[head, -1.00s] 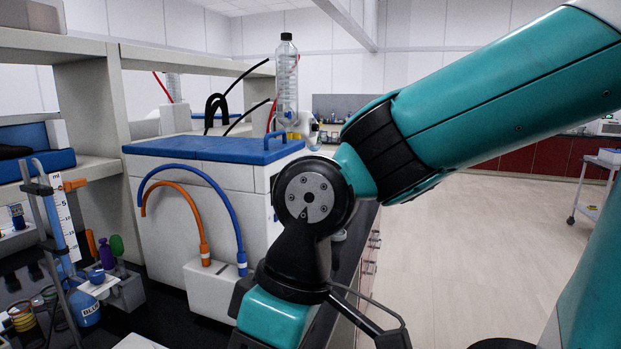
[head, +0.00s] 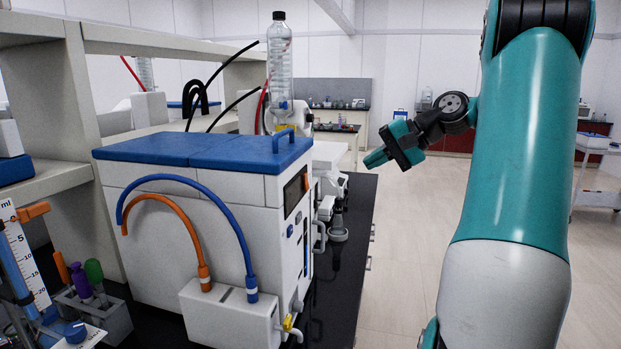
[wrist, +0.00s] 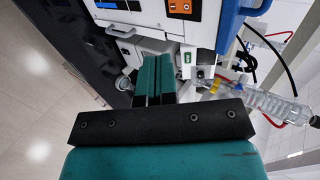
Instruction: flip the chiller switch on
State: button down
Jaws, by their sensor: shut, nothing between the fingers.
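The chiller (head: 190,220) is a white box with a blue lid on the bench at left in the head view. Its front faces right and shows steeply, with a dark screen (head: 295,191). The switch cannot be clearly told there. In the wrist view, the chiller's blue lid edge (wrist: 231,22) and a dark panel with orange marks (wrist: 184,9) show at the top. My gripper (head: 368,162) is shut and empty, in the air right of the chiller, apart from it, fingers pointing left. Its teal fingers (wrist: 153,62) lie together in the wrist view.
Blue and orange hoses (head: 187,215) loop over the chiller's near side. A clear bottle (head: 281,65) and glassware equipment stand behind it. A rack with tubes (head: 98,300) sits at lower left. The floor (head: 400,240) right of the bench is clear.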

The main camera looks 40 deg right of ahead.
jog(key=shift+d, duration=0.1)
jog(key=p, duration=0.1)
send_near(308, 188)
notch_tip(308, 188, down, 3)
jog(key=w, duration=0.1)
jog(key=shift+w+a+f+p, duration=0.2)
jog(key=shift+w+a+p, duration=0.2)
jog(key=shift+w, duration=0.25)
jog(key=shift+w+a+f+p, duration=0.3)
jog(key=shift+w+a, duration=0.2)
jog(key=shift+w, duration=0.2)
jog(key=shift+w+a+f+p, duration=0.15)
jog(key=shift+w+a+p, duration=0.25)
jog(key=shift+w, duration=0.25)
jog(key=shift+a, duration=0.1)
